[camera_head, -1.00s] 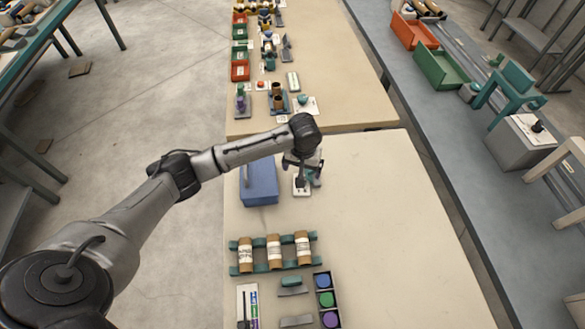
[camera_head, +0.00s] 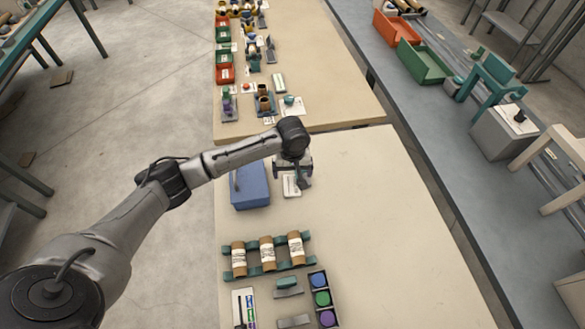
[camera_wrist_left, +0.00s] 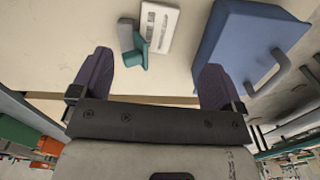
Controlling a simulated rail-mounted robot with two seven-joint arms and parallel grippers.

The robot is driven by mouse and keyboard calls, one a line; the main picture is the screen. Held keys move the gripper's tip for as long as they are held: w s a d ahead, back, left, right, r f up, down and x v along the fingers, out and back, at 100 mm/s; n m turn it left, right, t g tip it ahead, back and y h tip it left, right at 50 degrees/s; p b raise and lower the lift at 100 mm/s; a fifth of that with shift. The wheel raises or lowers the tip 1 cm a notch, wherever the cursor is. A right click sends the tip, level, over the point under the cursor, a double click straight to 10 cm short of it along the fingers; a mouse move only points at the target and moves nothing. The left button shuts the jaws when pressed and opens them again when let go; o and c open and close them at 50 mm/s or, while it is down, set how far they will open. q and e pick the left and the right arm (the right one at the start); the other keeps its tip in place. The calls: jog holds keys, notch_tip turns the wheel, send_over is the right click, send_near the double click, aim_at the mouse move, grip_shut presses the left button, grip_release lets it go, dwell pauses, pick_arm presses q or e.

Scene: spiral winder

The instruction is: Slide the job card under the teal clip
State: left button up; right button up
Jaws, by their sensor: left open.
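A white card-like piece with dark print (camera_wrist_left: 160,27) lies flat on the near beige table, and it also shows in the head view (camera_head: 291,187). I take it for the job card. A teal piece, apparently the clip (camera_wrist_left: 133,46), is at the card's edge in the left wrist view. I cannot tell whether any card lies under it. My left gripper (camera_wrist_left: 156,82) is open and empty, its two purple fingers apart, with the card and clip beyond the tips. In the head view the left gripper (camera_head: 293,172) is over the card and partly hides this area. My right gripper is not in view.
A blue box with a handle (camera_head: 250,186) stands just left of the card and close to the left gripper. A teal rack with brown rolls (camera_head: 267,256) and a dark tray of coloured discs (camera_head: 321,299) are nearer me. The table's right side is clear.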

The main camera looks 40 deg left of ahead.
aim_at(292, 192)
pick_arm(q)
notch_tip(292, 192, down, 13)
jog(key=shift+r+b, duration=0.1)
jog(key=shift+b, duration=0.95)
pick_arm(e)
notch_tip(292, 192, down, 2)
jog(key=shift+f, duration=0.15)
pick_arm(q)
jog(key=c, duration=1)
jog(key=shift+w+a, duration=0.1)
